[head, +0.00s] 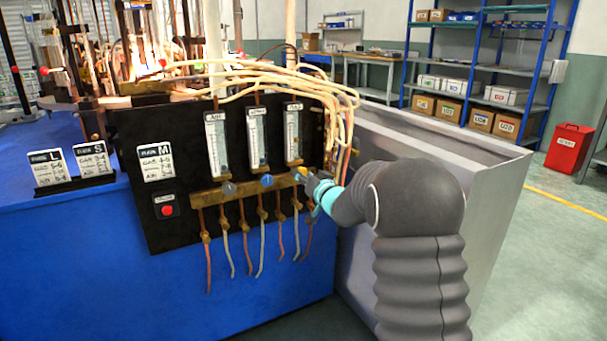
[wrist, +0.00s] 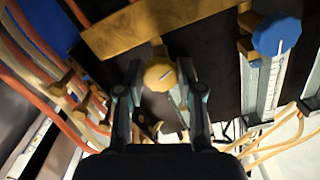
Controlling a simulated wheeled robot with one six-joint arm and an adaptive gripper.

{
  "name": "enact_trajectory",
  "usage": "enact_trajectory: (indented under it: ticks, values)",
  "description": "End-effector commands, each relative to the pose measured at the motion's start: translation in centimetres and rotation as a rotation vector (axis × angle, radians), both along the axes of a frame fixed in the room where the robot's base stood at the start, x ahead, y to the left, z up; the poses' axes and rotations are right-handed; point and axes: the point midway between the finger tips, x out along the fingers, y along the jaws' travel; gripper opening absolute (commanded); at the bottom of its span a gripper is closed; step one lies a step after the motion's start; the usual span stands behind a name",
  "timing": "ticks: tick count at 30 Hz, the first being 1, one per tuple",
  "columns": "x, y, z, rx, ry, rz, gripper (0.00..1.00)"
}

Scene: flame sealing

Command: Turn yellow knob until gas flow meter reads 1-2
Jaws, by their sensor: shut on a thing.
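The yellow knob (head: 301,173) sits on the brass bar below the rightmost flow meter (head: 292,135) on the black panel. In the wrist view the yellow knob (wrist: 159,77) lies between the two fingertips of my gripper (wrist: 161,73). My gripper, which shows in the head view (head: 313,184), is shut on the knob, a finger on each side. The rightmost meter is an upright clear tube with a scale. Its reading is too small to tell.
A blue knob (head: 267,181) and a grey knob (head: 229,188) sit left of the yellow one. Cream tubes (head: 340,110) hang close to my wrist on the right. Copper and pale pipes (head: 262,235) run below the bar. A red button (head: 166,210) is at lower left.

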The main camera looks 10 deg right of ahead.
Motion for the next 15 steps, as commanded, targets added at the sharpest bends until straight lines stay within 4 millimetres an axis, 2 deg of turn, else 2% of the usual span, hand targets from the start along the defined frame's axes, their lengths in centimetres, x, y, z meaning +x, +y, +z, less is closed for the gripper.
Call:
enact_trajectory:
  ticks: [15]
  values:
    - [-0.03,0.12,0.07,0.466,0.151,0.001,0.02]
